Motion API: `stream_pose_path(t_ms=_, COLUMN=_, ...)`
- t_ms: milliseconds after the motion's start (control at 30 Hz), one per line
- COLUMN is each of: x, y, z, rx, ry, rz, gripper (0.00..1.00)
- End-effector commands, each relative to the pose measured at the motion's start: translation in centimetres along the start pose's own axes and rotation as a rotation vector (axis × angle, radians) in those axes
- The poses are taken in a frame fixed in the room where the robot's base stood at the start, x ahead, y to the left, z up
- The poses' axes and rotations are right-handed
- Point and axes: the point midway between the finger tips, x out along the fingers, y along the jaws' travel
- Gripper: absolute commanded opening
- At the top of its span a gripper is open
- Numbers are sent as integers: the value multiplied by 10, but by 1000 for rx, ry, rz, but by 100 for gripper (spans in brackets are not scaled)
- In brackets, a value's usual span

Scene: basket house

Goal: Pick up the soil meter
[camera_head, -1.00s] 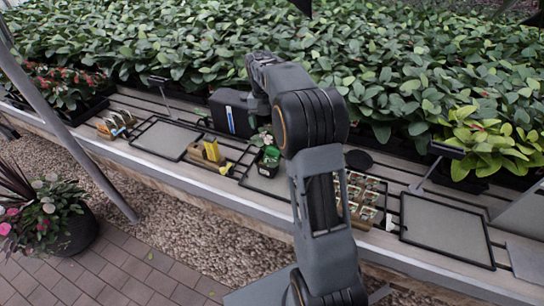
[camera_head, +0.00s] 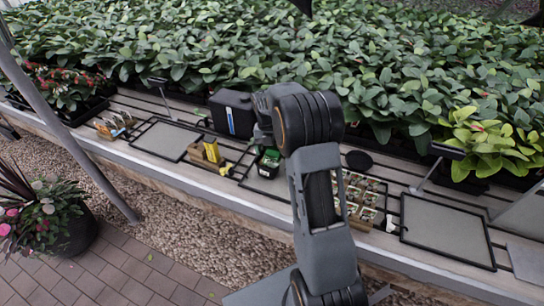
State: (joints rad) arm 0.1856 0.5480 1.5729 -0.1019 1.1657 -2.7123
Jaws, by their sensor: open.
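I cannot tell for sure which item is the soil meter. A small green and black item (camera_head: 269,162) sits on the bench, just left of my arm. Left of it, a small yellow piece (camera_head: 226,169) lies beside a yellow box (camera_head: 211,150) in an open tan holder. My arm reaches over the bench, and its bent elbow is above and right of the green item. My gripper is hidden behind my own arm, so its fingers and any contact do not show.
A black case (camera_head: 230,114) stands at the back of the bench. Grey framed panels lie at left (camera_head: 166,140) and right (camera_head: 446,230). A tray of small packets (camera_head: 362,198) is right of my arm. Dense leafy plants fill the back.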

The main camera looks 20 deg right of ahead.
Motion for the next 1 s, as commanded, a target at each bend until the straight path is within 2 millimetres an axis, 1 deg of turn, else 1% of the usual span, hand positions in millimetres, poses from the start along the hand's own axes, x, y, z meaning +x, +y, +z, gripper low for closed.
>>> stream_pose_path(t_ms=233, x=1, y=0, z=0, rx=0, ry=0, rz=0, gripper=93)
stream_pose_path(t_ms=1000, x=2, y=0, z=0, rx=0, ry=0, rz=-1, gripper=19)
